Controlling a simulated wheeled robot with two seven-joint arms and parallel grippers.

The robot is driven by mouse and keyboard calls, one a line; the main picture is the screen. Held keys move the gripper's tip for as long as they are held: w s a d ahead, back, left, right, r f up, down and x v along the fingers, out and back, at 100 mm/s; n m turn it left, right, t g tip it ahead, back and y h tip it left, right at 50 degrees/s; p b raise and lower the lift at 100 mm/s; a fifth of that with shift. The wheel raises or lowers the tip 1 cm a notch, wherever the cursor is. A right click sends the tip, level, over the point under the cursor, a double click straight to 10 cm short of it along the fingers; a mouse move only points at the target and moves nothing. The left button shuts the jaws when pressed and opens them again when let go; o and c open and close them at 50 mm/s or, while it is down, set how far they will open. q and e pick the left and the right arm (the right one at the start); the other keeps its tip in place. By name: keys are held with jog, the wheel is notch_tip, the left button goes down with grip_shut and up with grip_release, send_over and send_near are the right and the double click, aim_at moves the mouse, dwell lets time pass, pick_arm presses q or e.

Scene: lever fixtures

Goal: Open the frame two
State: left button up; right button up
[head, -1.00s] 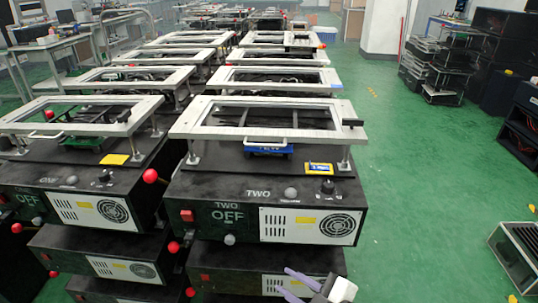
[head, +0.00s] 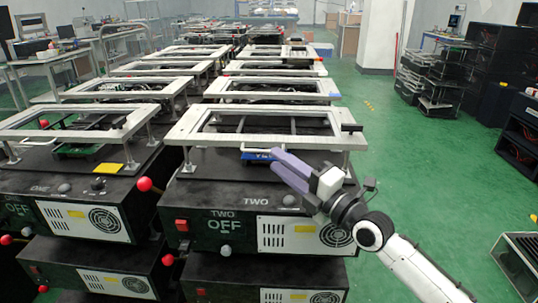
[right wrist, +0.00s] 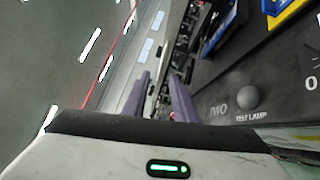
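Frame two is the silver rectangular frame (head: 195,134) lying level on posts above the black box marked TWO (head: 210,205). A thin handle (head: 252,152) shows at its front edge, partly hidden behind my fingers. My right gripper (head: 277,163) is in front of the box, its purple fingers pointing left toward the handle and the blue part under the frame. In the right wrist view, the two fingers (right wrist: 158,80) stand apart with nothing between them. I cannot tell whether they touch the handle. My left gripper is not in view.
A similar box marked ONE (head: 70,190) with its own frame stands to the left, a red ball knob (head: 144,184) between the boxes. More framed fixtures stand behind. A red switch (head: 181,225) sits on box two's front. Green floor (head: 410,170) is open to the right.

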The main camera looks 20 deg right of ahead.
jog(key=x, duration=0.4)
jog(key=shift+w+a, duration=0.15)
jog(key=shift+w, duration=0.15)
grip_shut()
dwell(1.2)
